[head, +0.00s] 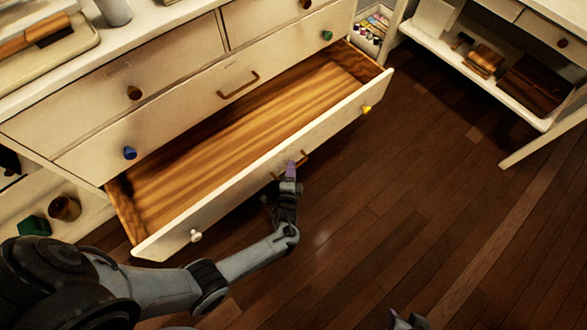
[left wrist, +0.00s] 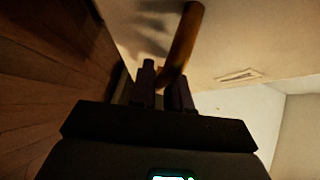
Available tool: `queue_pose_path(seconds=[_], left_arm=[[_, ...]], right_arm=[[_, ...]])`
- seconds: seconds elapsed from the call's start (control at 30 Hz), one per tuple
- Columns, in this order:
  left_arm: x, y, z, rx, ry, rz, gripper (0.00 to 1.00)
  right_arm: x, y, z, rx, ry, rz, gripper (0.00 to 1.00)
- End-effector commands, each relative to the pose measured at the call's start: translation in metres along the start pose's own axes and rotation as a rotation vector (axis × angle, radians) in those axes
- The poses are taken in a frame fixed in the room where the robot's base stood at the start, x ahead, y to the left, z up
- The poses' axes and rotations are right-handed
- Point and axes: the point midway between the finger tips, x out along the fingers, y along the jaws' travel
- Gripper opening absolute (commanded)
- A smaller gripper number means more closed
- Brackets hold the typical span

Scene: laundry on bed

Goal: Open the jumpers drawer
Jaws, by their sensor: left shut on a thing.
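The lowest visible drawer (head: 330,135) of the white dresser stands pulled well out, and its striped wooden inside is empty. It has a bar handle (head: 305,158) at the middle of its front, with a white knob at the left and a yellow knob at the right. My left gripper (head: 290,170) is shut on the handle. In the left wrist view the brown handle (left wrist: 186,42) runs between the dark fingers (left wrist: 163,85), and a label plate (left wrist: 240,76) shows on the drawer front; I cannot read it. My right gripper (head: 407,320) is at the bottom edge, mostly cut off.
Closed drawers with brown, blue and green knobs (head: 130,153) are above the open one. Side shelves (head: 75,215) at the left hold a green box and a brown cup. A white shelf unit (head: 480,75) stands at the upper right. The dark wood floor (head: 430,180) is clear.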

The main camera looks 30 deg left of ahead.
Motion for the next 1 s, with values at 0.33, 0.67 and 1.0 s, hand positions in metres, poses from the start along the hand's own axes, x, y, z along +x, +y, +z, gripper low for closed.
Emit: queue_pose_path(seconds=[0.33,0.67,1.0], left_arm=[[0.000,-0.001,-0.001,-0.001,-0.001,-0.001,0.35],[-0.003,-0.001,0.000,0.000,-0.001,0.001,0.35],[-0.049,-0.003,-0.001,-0.001,-0.001,0.004,0.35]], right_arm=[[0.000,0.000,-0.001,0.005,0.001,-0.002,0.43],[-0.002,0.000,-0.001,0.007,0.002,-0.003,0.43],[-0.022,0.001,-0.008,0.007,0.002,-0.002,0.43]])
